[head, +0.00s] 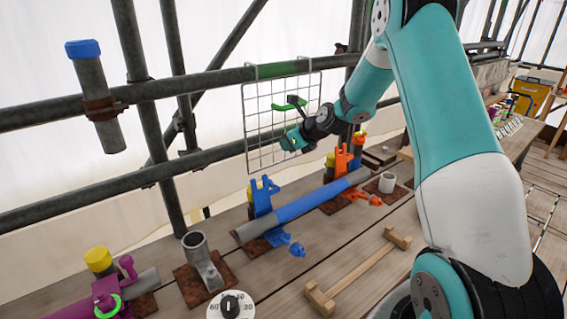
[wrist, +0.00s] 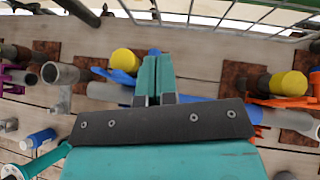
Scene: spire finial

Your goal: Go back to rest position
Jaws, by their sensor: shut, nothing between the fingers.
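My gripper (head: 290,142) is at the end of my teal and white arm, in front of the wire grid panel (head: 262,130) in the head view. In the wrist view its two teal fingers (wrist: 153,82) lie side by side, shut with nothing between them. The bench with its pipes and clamps lies below the fingers. A green and black item (head: 290,103) shows at the grid just above my gripper; whether they touch is unclear.
On the bench are a grey-blue pipe (head: 305,205) with a blue clamp (head: 264,197) and an orange clamp (head: 343,158), a wooden bar (head: 358,272), a white cup (head: 387,182) and a dial (head: 231,305). Scaffold tubes (head: 60,112) run behind. A blue-capped tube (head: 97,95) stands upper left.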

